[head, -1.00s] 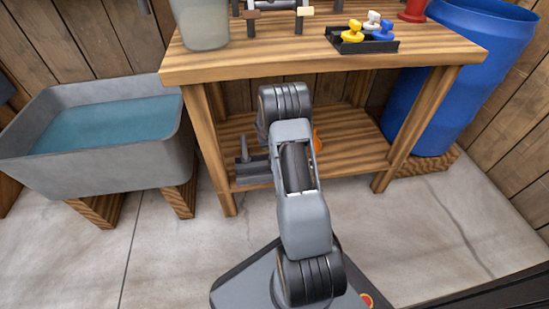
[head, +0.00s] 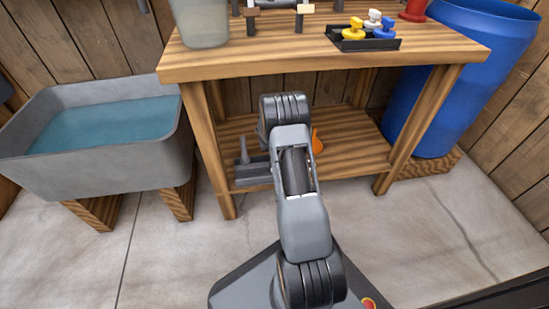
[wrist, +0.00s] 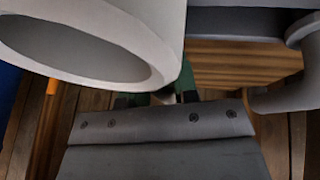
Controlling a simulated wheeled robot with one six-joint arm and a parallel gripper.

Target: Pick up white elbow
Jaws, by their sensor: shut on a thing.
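The white elbow (wrist: 165,25) fills the upper left of the wrist view as a thick pale tube, its hollow open end facing the camera. My gripper (wrist: 160,95) shows below it, with green fingertips partly hidden behind the tube. It is shut on the white elbow, but the contact itself is mostly covered. In the head view my arm hides the elbow and the fingers, in front of the wooden bench (head: 330,66).
A pale curved piece (wrist: 300,95) is at the wrist view's right edge. An orange object (head: 317,142) lies on the lower shelf. The bench top holds a black tray (head: 345,43) with valves and a bucket (head: 203,25). A water-filled basin (head: 95,172) stands left, a blue barrel (head: 475,60) right.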

